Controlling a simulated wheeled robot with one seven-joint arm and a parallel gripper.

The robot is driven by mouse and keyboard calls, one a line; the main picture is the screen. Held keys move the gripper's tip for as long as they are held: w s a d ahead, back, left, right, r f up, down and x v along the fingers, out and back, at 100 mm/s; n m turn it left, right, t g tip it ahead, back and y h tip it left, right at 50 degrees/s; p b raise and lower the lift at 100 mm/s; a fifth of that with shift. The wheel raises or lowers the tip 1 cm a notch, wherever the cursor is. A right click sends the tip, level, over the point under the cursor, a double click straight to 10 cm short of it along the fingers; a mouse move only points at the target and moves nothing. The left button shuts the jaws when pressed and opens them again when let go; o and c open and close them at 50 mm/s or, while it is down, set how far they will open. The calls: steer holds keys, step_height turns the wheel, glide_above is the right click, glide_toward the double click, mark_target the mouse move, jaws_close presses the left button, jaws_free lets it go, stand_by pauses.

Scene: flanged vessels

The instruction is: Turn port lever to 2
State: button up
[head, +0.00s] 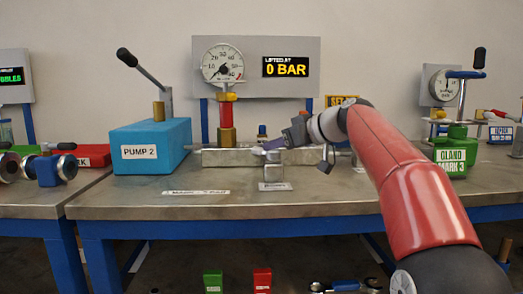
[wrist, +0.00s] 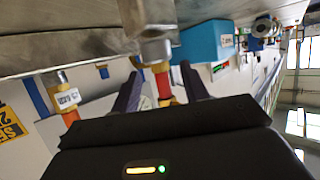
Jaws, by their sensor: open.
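I cannot pick out the port lever for sure in either view. A long grey metal block (head: 225,157) lies on the bench under the gauge, with a smaller grey block (head: 272,172) in front of it. In the wrist view my gripper (wrist: 160,70) is open with dark fingers spread. A grey metal part (wrist: 152,42) shows just beyond the fingertips, and a red and brass stem (wrist: 163,82) shows between them. I see nothing held.
The blue PUMP 2 box (head: 150,146) with its upright handle stands left. A round gauge (head: 223,63) rises behind the block, beside a display (head: 286,67) reading 0 BAR. A padlock-like part (head: 325,162) hangs right of my gripper. The green GLAND MARK 3 vessel (head: 456,150) stands right.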

mark_target(262, 152)
steer(key=x, duration=0.6)
steer(key=shift+p, duration=0.4)
steer(key=shift+c, duration=0.5)
jaws_close()
